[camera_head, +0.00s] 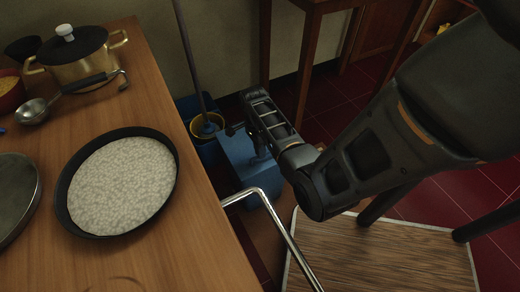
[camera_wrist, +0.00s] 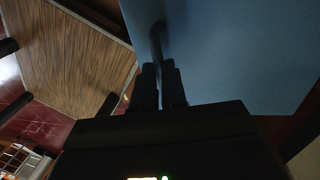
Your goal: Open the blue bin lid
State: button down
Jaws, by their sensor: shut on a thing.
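The blue bin (camera_head: 238,148) stands on the floor beyond the counter's right edge. My gripper (camera_head: 255,158) is down at the bin's lid, partly hidden by my own arm. In the wrist view the blue lid (camera_wrist: 240,50) fills the right half as a broad flat face. A dark handle (camera_wrist: 158,38) stands out from it. My gripper's two fingers (camera_wrist: 166,72) are close together on the end of the handle. How far the lid is tilted is hard to tell.
A wooden counter (camera_head: 180,250) fills the left, with a pan (camera_head: 120,185), a gold pot (camera_head: 75,60) and a ladle (camera_head: 50,103). A metal rail (camera_head: 285,235) runs near the bin. A mop bucket (camera_head: 208,125) stands behind it. A wood-topped table (camera_head: 390,255) is at lower right.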

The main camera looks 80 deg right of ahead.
jog(key=shift+r, duration=0.1)
jog(key=w+d+r+p, duration=0.2)
jog(key=d+r+p, duration=0.1)
jog(key=r+p, duration=0.3)
jog(key=shift+w+r+p, duration=0.3)
jog(key=shift+w+r, duration=0.05)
jog(key=shift+r, duration=0.1)
jog(key=c, duration=1.2)
grip_release()
jog(key=shift+o, duration=0.2)
notch_tip(320, 180, up, 8)
jog(key=d+p, duration=0.1)
jog(key=shift+w+f, duration=0.2)
jog(key=shift+w, duration=0.25)
jog(key=shift+d, duration=0.1)
